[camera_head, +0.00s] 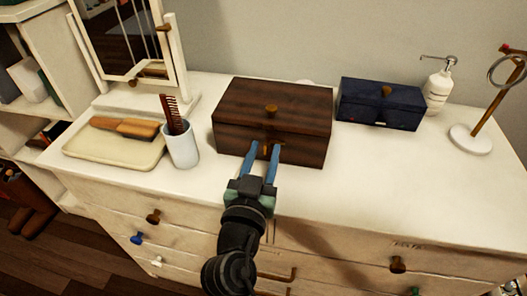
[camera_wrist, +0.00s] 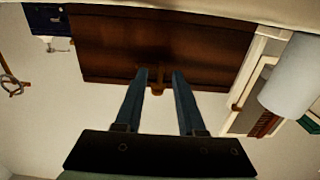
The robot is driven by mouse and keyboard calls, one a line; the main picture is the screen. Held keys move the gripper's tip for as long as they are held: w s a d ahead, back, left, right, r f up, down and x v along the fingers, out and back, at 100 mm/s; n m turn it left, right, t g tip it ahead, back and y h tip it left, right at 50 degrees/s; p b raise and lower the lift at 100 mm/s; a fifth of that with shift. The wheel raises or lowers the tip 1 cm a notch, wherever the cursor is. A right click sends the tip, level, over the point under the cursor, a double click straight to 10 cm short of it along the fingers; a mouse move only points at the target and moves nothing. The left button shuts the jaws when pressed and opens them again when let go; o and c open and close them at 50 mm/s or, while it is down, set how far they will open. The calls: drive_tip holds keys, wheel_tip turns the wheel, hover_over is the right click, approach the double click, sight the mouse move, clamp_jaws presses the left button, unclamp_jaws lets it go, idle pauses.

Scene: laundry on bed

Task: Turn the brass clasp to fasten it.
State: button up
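A dark brown wooden box (camera_head: 235,128) with a lid and a small knob (camera_head: 271,109) on top stands shut on the white dresser top. The small brass clasp (camera_head: 265,149) is at the middle of its front face and partly hidden. My gripper (camera_head: 265,145) has blue fingers that reach up to the box front, one on each side of the clasp. In the wrist view the box (camera_wrist: 110,45) fills the top, and the clasp (camera_wrist: 157,88) shows between the spread fingertips (camera_wrist: 160,72). Contact with the clasp and its exact angle cannot be told.
A dark blue box (camera_head: 380,105), a soap dispenser (camera_head: 440,85) and a ring stand (camera_head: 470,138) are at right. A white cup with a comb (camera_head: 181,145), a tray with a brush (camera_head: 110,155) and a mirror (camera_head: 130,45) are at left. The dresser's right front is clear.

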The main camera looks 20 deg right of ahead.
clamp_jaws()
drive_tip(key=shift+n, duration=0.3)
idle(0.3)
drive_tip(key=n, duration=0.4)
drive_tip(key=shift+a, duration=0.1)
drive_tip(key=n+p, duration=0.1)
drive_tip(key=n, duration=0.3)
drive_tip(key=shift+n, duration=0.4)
drive_tip(key=n+p, duration=0.2)
drive_tip(key=n, duration=0.2)
drive_tip(key=shift+w+n, duration=0.1)
drive_tip(key=shift+n, duration=0.2)
drive_tip(key=shift+f+n+p, duration=0.15)
drive_tip(key=shift+n+p, duration=0.6)
drive_tip(key=shift+n, duration=1.15)
